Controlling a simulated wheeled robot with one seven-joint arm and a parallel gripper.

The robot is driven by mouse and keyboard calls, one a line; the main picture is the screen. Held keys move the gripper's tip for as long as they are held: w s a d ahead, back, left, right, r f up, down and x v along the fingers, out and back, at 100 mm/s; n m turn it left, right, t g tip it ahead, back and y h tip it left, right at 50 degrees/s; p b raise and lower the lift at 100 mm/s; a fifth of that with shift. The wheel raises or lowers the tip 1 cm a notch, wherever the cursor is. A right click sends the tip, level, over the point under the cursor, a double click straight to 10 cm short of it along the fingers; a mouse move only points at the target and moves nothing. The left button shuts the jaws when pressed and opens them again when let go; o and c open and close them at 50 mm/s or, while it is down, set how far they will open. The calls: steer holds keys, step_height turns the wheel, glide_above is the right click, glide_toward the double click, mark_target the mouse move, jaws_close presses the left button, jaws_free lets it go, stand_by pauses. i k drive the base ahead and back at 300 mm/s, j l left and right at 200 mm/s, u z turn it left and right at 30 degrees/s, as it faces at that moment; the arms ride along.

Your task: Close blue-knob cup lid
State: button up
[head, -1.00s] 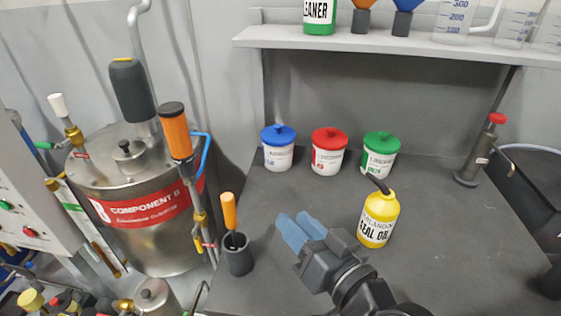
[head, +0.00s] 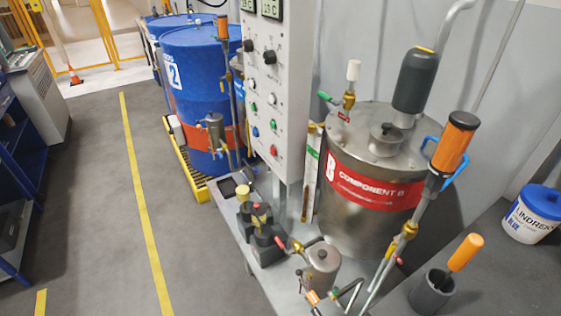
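The blue-knob cup (head: 528,222) is a white tub labelled "LINDREK... BLUE", at the right edge of the head view on the dark grey bench. Its blue lid (head: 543,201) sits on top of it; the right side is cut off by the frame edge. From this view I cannot tell whether the lid is fully seated. My gripper is not in this view.
An orange-handled tool stands in a dark holder (head: 432,293) left of the cup. A control panel (head: 275,88) and blue drums (head: 195,85) are further left.

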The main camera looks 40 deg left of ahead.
mark_target(251, 171)
steer(key=i+j, duration=0.1)
steer(key=j, duration=0.35)
steer(key=i+j, duration=0.15)
steer(key=j, duration=0.25)
steer(key=i+j, duration=0.1)
steer(key=j, duration=0.35)
steer(key=i+j, duration=0.15)
steer(key=j, duration=0.3)
steer(key=i+j, duration=0.1)
steer(key=j, duration=0.3)
steer(key=i+j, duration=0.15)
steer(key=j, duration=0.3)
steer(key=i+j+z, duration=0.1)
steer(key=j, duration=0.3)
steer(key=i+j, duration=0.1)
steer(key=j, duration=0.35)
